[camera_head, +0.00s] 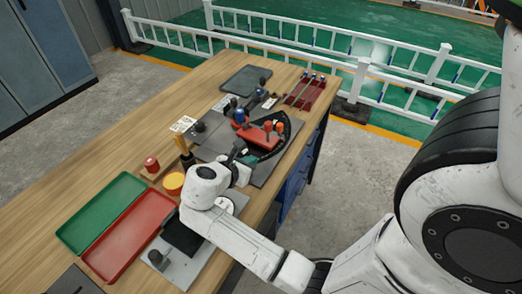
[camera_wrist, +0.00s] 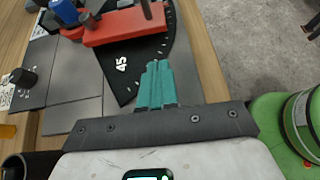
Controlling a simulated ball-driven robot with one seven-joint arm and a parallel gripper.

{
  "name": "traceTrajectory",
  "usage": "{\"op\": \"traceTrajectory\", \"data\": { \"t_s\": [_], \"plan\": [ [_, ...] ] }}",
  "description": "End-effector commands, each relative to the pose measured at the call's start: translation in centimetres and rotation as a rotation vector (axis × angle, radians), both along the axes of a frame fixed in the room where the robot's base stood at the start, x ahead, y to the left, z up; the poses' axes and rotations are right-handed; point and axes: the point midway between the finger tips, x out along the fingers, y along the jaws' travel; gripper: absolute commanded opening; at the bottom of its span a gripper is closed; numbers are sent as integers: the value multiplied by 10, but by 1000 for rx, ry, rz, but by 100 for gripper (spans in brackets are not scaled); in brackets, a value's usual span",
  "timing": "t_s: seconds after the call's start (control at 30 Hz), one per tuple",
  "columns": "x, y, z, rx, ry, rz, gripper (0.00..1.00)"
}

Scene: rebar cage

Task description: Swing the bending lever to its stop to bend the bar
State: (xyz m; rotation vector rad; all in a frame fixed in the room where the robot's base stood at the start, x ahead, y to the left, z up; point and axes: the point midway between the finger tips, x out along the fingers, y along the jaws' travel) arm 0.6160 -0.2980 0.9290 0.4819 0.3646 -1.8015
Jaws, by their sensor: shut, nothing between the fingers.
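The red bending lever (camera_head: 257,137) lies across a black dial plate (camera_head: 283,137) on the bench, with orange-topped pegs standing on it. In the wrist view the red lever (camera_wrist: 125,27) crosses the top, and the dial plate (camera_wrist: 185,70) shows tick marks and the number 45. A dark blue post (camera_wrist: 64,10) stands at the lever's left end. My gripper (camera_head: 238,150) is at the near side of the lever. In the wrist view its teal fingers (camera_wrist: 155,85) are together, empty, over the dial plate, apart from the lever. I cannot pick out the bar being bent.
A green tray (camera_head: 102,212) and a red tray (camera_head: 130,235) lie at the near left. A yellow-topped cylinder (camera_head: 173,183) stands close to my arm. A red rack with rods (camera_head: 305,93) and a dark tray (camera_head: 245,80) sit at the far end. Bare wood lies left.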

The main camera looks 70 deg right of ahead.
Motion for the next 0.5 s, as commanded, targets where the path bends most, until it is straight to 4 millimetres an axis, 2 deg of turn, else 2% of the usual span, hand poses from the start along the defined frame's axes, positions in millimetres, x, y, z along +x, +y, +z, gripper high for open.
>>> {"op": "traceTrajectory", "data": {
  "t_s": [0.17, 0.3, 0.5],
  "plan": [
    [-9, -29, -17, 0, 1, -4, 0],
    [-15, -49, -15, -1, 0, -4, 0],
    [-18, -63, -16, 0, -1, 0, 0]
  ]
}}
